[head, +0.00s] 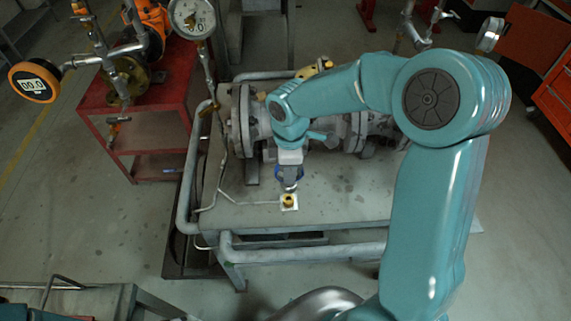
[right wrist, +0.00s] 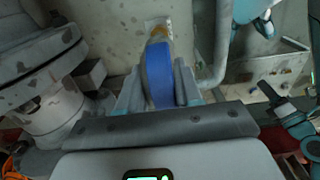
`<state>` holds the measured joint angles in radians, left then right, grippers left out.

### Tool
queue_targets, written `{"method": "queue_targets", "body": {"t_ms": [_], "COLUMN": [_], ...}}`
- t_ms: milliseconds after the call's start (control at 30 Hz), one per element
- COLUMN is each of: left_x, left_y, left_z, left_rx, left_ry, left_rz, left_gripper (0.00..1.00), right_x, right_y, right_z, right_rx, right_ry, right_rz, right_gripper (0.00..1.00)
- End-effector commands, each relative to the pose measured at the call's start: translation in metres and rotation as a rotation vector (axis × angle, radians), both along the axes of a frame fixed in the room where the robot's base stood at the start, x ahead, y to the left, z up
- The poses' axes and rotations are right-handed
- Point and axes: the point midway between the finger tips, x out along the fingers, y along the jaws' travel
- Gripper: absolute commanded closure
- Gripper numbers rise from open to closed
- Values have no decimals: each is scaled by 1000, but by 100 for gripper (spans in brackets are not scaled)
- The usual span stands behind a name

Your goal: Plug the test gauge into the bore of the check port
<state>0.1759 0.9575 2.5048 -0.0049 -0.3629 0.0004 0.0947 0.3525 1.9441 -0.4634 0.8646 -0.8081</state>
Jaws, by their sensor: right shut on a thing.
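The check port (head: 289,203) is a small brass fitting on a pale square plate on top of the grey bench, in front of the flanged valve. My right gripper (head: 290,183) is right above it, pointing down. In the right wrist view, its fingers (right wrist: 158,88) are shut on the blue test gauge (right wrist: 158,70). The gauge's far end lines up with the brass and the pale plate (right wrist: 154,23). I cannot tell whether its tip is inside the bore or just above it. The gripper hides most of the gauge in the head view. My left gripper is not in view.
The grey flanged valve (head: 243,122) stands close behind the port. A thin pipe with a dial gauge (head: 192,18) rises at the bench's left. A red stand (head: 150,127) is further left. The bench top right of the port is bare.

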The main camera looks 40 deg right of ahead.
Motion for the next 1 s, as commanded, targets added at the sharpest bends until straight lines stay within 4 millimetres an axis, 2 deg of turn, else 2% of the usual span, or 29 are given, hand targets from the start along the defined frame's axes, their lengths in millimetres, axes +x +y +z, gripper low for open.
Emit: {"method": "queue_targets", "body": {"t_ms": [500,1000], "left_x": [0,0], "left_y": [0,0], "left_z": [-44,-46], "left_rx": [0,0], "left_ry": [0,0], "left_rz": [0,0], "left_gripper": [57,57], "right_x": [1,2], "right_y": [2,3], "right_z": [-53,-57], "right_rx": [0,0], "right_ry": [0,-1], "right_rz": [1,1], "right_gripper": [100,100]}}
